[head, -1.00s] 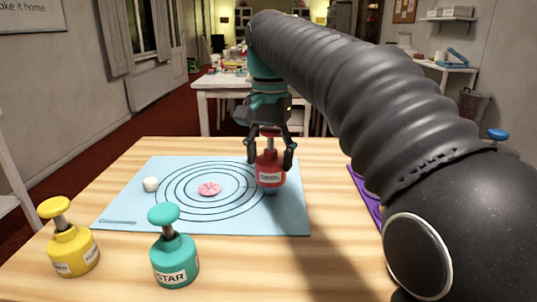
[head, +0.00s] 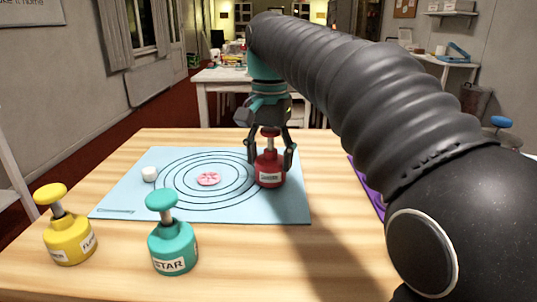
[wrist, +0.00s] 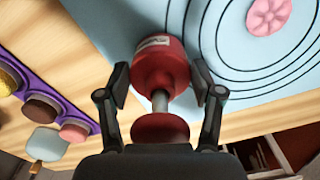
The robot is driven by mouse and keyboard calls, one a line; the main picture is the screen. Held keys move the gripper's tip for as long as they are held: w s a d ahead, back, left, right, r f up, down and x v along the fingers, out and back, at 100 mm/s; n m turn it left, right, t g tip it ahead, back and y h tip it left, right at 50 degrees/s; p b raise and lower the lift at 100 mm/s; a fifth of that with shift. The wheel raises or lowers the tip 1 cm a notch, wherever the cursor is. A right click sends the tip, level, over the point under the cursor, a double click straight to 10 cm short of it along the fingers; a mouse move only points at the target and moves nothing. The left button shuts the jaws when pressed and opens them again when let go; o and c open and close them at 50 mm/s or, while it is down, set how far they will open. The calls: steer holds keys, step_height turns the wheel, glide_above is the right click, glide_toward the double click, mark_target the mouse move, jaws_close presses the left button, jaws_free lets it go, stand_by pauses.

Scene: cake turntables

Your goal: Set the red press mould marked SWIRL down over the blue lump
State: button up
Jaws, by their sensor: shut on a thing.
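The red press mould (head: 269,170) is upright at the right side of the ringed blue mat, its base at or very near the mat. It also shows in the wrist view (wrist: 160,68), between my fingers. Its white label is too small to read. My gripper (head: 267,158) is shut on it from above, one finger on each side of its body. The blue lump is not visible in either current view; the mould covers the spot where a bit of blue showed before.
A pink flower-stamped lump (head: 208,178) lies at the centre of the rings on the mat (head: 130,200). A white lump (head: 149,174) lies to its left. Yellow (head: 68,238) and teal STAR (head: 172,248) moulds stand in front. A purple tray (wrist: 62,108) with several lumps lies at the right.

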mark_target(270, 129)
steer(key=shift+f, duration=0.15)
steer(key=o, duration=1.4)
steer(key=shift+c, duration=0.2)
steer(key=shift+o, duration=0.5)
steer(key=shift+r+p, duration=1.3)
steer(key=shift+p, duration=0.1)
steer(key=shift+r, duration=2.15)
